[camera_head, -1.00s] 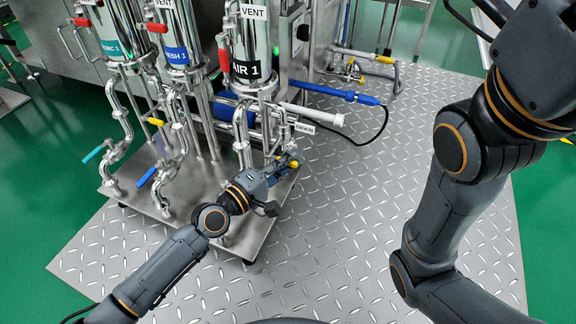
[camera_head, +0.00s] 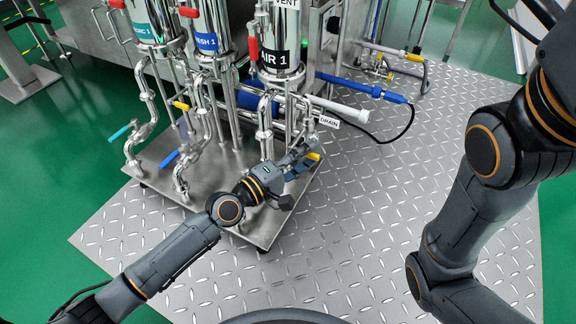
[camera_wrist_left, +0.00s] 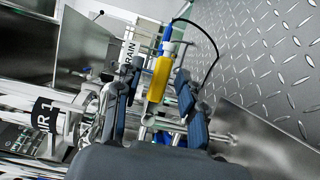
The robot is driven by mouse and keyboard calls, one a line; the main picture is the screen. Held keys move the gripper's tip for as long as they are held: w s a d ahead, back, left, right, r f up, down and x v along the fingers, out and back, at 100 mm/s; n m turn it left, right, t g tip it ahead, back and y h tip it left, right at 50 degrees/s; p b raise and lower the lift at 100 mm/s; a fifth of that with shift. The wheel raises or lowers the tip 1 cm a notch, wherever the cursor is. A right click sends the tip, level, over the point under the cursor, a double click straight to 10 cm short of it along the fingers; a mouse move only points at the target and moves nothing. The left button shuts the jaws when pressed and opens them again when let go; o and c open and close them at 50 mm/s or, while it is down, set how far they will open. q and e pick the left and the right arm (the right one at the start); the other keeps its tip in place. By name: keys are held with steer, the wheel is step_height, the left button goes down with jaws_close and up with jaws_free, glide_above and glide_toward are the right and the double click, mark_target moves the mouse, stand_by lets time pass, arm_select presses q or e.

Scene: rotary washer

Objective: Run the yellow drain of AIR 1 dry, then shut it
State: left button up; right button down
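The AIR 1 column (camera_head: 277,60) stands at the right end of a row of steel columns, its black label also showing in the left wrist view (camera_wrist_left: 46,115). The yellow drain handle (camera_wrist_left: 158,78) lies lengthwise between the fingers of my left gripper (camera_wrist_left: 152,112), with gaps on both sides. The left gripper is open. The drain outlet and any flow are not clear. My right arm enters at the right; its gripper is out of view.
Neighbouring columns have red, teal, blue and yellow valve handles (camera_head: 181,105) left of my left arm. A blue-and-white pipe (camera_head: 365,91) with a black cable runs behind. The diamond-plate floor (camera_head: 350,220) in front is clear.

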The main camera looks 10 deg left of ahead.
arm_select(q)
steer(key=v, duration=1.1)
